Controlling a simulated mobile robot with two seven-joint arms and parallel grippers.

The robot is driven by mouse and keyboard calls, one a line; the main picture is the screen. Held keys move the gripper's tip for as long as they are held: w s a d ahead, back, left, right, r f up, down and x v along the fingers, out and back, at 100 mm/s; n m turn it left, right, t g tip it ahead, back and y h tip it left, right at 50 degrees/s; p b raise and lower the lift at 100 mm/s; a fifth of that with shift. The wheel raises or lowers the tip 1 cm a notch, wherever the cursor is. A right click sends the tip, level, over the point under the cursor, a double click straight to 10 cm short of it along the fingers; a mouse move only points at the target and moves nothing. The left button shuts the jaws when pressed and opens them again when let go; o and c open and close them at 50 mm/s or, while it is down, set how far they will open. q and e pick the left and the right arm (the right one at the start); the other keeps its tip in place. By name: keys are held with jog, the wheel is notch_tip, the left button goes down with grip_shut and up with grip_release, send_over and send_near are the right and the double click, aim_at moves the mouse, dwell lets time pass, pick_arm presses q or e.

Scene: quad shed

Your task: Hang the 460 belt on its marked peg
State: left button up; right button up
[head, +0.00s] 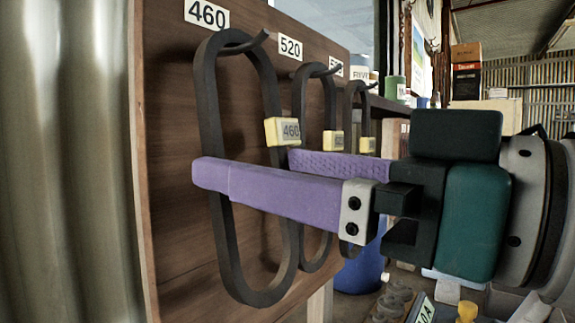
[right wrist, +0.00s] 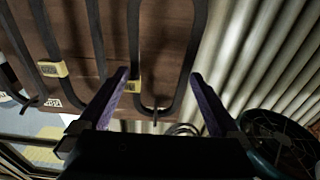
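The 460 belt (head: 209,95) is a long dark loop with a yellow 460 tag (head: 282,131). Its top hangs over the peg (head: 248,43) under the 460 label (head: 206,13) on the brown board (head: 168,160). My right gripper (head: 243,165) has purple fingers spread apart at the belt's mid-height. In the head view the near finger crosses in front of both strands. In the right wrist view, the gripper (right wrist: 160,75) is open, with nothing clamped between its fingers; the belt (right wrist: 200,45) and peg (right wrist: 156,117) show beyond it. My left gripper is not in view.
Two more tagged belts hang to the right, one under the 520 label (head: 290,47) and a smaller one (head: 350,105) beyond. Corrugated metal wall (head: 65,160) stands left of the board. A blue container (head: 362,268) and small items sit low at right.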

jog(key=r+b+v, duration=0.1)
jog(key=b+v, duration=0.3)
jog(key=v, duration=0.6)
jog(key=s+d+f+m+g+h+p, duration=0.1)
jog(key=d+f+m+h+p, duration=0.15)
jog(key=f+h, duration=0.4)
jog(key=s+d+f+m+g+h+p, duration=0.2)
jog(key=f+h+p, duration=0.15)
jog(key=f, duration=0.55)
jog(key=s+d+f+m+g+h+p, duration=0.4)
jog(key=s+d+f+h, duration=0.15)
jog(key=s, duration=0.35)
notch_tip(320, 180, up, 37)
jog(key=p, duration=3.7)
jog(key=shift+s+d+f, duration=0.15)
jog(key=shift+s+d, duration=0.1)
jog(key=shift+d, duration=0.15)
